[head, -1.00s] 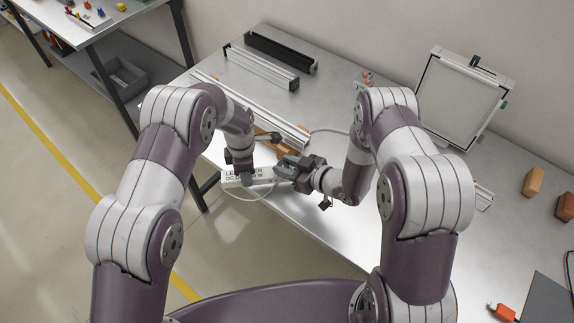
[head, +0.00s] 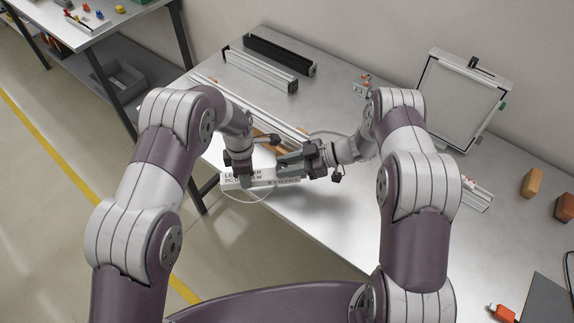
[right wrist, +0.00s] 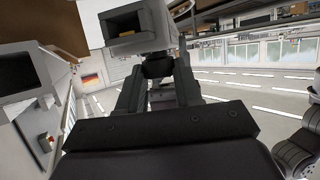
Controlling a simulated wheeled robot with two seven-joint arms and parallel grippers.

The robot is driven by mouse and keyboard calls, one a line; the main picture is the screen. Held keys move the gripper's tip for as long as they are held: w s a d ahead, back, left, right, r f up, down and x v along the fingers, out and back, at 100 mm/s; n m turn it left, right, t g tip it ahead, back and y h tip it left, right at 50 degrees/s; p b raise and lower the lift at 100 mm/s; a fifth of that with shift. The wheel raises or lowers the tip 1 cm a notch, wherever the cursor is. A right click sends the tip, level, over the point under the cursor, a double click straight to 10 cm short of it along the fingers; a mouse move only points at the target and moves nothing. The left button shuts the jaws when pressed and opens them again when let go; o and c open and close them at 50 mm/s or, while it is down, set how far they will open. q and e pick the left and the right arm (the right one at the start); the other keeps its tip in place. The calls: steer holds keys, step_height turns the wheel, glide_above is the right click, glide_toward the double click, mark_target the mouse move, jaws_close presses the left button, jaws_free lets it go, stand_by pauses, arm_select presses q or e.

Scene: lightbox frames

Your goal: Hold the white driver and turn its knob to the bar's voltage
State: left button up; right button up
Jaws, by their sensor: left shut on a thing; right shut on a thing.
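The white driver (head: 264,182), a long box with black print, is held level over the table's near edge. My left gripper (head: 243,179) is shut on its left part. My right gripper (head: 280,167) is at the driver's right end, and its jaws cover that end in the head view. In the right wrist view the right gripper (right wrist: 160,80) is shut on a small dark knob (right wrist: 158,66) beside a white housing (right wrist: 140,30). The knob's setting cannot be read. A long pale bar (head: 268,121) lies on the table behind my grippers, with no voltage legible.
A shorter silver profile (head: 262,69) and a black one (head: 280,54) lie at the back. A framed light panel (head: 461,100) leans at the right. Orange blocks (head: 533,181) stand far right. A thin white cable (head: 245,198) hangs below the driver. The table (head: 330,222) is clear in front.

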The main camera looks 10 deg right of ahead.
steer(key=shift+w+n+g, duration=0.15)
steer(key=shift+n+g, duration=0.45)
steer(key=shift+g, duration=0.4)
steer(key=o, duration=1)
steer(key=shift+o, duration=0.2)
steer(key=v, duration=1.2)
steer(key=shift+d, duration=0.1)
